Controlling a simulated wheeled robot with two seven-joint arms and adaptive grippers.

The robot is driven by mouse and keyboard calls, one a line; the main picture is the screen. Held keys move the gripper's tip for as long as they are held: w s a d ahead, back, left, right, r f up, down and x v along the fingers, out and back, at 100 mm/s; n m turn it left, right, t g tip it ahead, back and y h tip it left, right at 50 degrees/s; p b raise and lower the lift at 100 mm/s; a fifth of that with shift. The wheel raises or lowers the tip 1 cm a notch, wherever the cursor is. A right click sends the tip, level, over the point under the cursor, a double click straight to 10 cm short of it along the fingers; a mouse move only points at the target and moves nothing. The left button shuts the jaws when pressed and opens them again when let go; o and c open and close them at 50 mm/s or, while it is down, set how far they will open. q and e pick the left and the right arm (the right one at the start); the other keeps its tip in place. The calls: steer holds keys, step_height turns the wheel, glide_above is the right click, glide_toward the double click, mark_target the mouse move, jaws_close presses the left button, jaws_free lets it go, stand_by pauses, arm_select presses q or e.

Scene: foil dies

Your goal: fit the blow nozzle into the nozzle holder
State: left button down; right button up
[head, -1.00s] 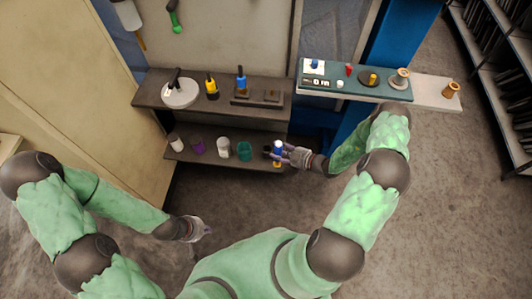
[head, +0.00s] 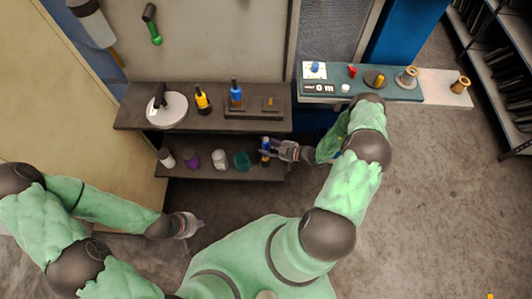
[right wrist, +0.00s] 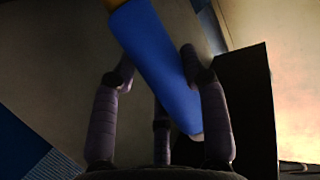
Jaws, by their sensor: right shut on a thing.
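My right gripper (head: 277,150) is at the right end of the lower shelf, shut on a blue piece (head: 266,144) that I take to be the blow nozzle. In the right wrist view the blow nozzle (right wrist: 155,60) is a tilted blue cylinder between the fingers (right wrist: 160,105), with an orange end at the top edge. Beneath it in the head view the shelf is partly hidden, and I cannot tell whether it touches anything. I cannot tell for sure which thing is the nozzle holder. My left gripper (head: 190,226) is away from the shelves, too small to read.
The lower shelf (head: 205,174) carries a white cup (head: 167,158), a purple cup (head: 191,159), another white cup (head: 220,159) and a teal cup (head: 241,160). The upper shelf (head: 140,117) holds a white disc, a yellow bottle and a blue piece. A green bench (head: 330,99) stands right.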

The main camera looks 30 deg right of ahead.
steer(key=shift+f+b, duration=0.9)
steer(key=shift+f, duration=1.4)
steer(key=shift+f, duration=0.15)
steer(key=o, duration=1.3)
